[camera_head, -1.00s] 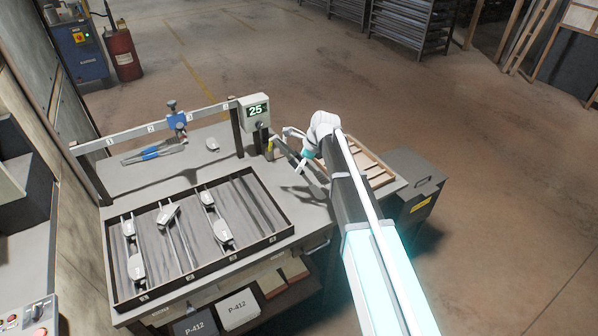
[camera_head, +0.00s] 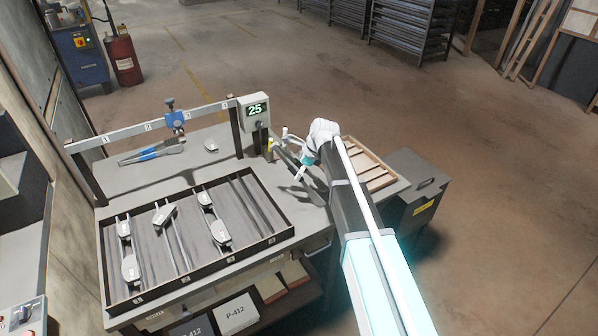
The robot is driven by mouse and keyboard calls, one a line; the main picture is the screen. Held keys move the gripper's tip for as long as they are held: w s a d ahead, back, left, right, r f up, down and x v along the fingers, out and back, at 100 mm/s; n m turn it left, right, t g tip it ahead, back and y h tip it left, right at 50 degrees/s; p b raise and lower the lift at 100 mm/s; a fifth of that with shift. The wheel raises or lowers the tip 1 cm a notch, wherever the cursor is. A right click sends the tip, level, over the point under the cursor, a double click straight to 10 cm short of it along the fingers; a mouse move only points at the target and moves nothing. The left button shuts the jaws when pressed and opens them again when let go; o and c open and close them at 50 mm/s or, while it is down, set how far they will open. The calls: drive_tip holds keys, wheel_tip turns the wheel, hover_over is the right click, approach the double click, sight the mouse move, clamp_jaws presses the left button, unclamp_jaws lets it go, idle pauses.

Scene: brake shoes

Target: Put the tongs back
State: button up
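The blue-handled tongs (camera_head: 150,154) lie on the bench top at the back left, below the numbered rail and behind the tray. My gripper (camera_head: 297,186) is above the right part of the bench, between the big tray and the wooden compartment box, well to the right of the tongs and apart from them. Its fingers are small and dark here, and I cannot tell whether they are open or shut.
A dark-rimmed tray (camera_head: 107,262) holds several grey brake shoes. A loose grey piece (camera_head: 211,145) lies near the tongs. A wooden box (camera_head: 376,158) is at right.

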drive_tip(key=shift+f+b, duration=0.3)
drive_tip(key=shift+f, duration=0.05)
drive_tip(key=o, duration=0.3)
drive_tip(key=shift+o, duration=0.2)
drive_tip(key=shift+r, duration=0.2)
drive_tip(key=p+v, duration=1.1)
drive_tip(key=v, duration=0.1)
drive_tip(key=shift+r+p, duration=0.15)
drive_tip(key=shift+p, duration=0.25)
idle(0.8)
